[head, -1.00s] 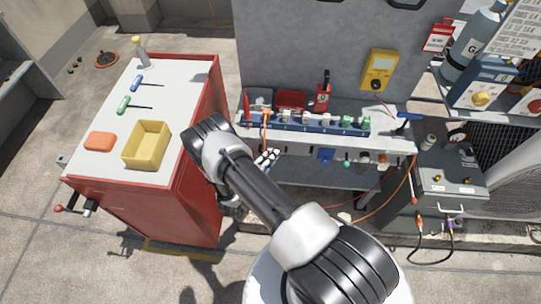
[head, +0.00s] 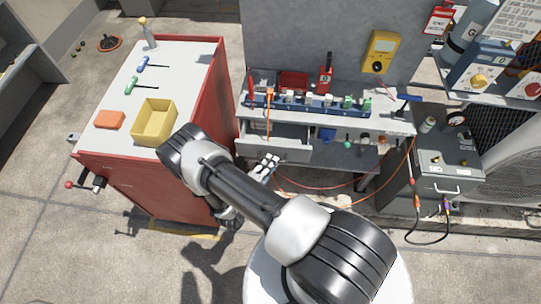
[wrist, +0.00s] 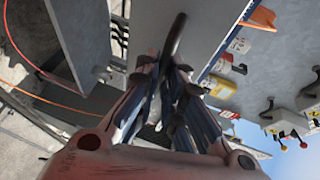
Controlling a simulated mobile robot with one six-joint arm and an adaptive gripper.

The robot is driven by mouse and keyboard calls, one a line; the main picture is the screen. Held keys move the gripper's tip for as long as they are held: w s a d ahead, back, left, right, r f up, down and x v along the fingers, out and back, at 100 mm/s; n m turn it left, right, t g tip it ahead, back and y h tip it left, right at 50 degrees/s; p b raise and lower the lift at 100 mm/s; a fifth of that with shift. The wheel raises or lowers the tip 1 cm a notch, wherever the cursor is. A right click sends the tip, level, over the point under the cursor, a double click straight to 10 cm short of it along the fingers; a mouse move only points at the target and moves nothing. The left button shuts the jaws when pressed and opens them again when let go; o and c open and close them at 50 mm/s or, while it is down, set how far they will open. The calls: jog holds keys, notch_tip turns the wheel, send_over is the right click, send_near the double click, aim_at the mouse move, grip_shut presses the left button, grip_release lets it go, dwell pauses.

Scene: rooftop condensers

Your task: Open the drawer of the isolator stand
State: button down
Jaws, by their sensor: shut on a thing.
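The isolator stand (head: 395,125) is a grey bench with a back panel. Its drawer (head: 290,155) at the left is pulled partly out, and its hollow inside shows below the bench top. My gripper (head: 268,163) is at the drawer's front. In the wrist view my gripper (wrist: 178,75) is shut on the dark drawer handle (wrist: 177,35), which stands out from a grey panel. The fingers hide part of the handle. In the head view the handle itself is hidden by my gripper.
A red cabinet (head: 215,100) stands close left of the drawer, with a yellow bin (head: 155,122) and tools on top. A terminal strip (head: 310,103) lies on the bench. Orange and red cables (head: 340,185) hang right of the drawer, near a grey box (head: 450,185).

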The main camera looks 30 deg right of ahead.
jog(key=shift+w, duration=0.1)
jog(key=c, duration=1.7)
grip_release()
jog(key=v, duration=1.2)
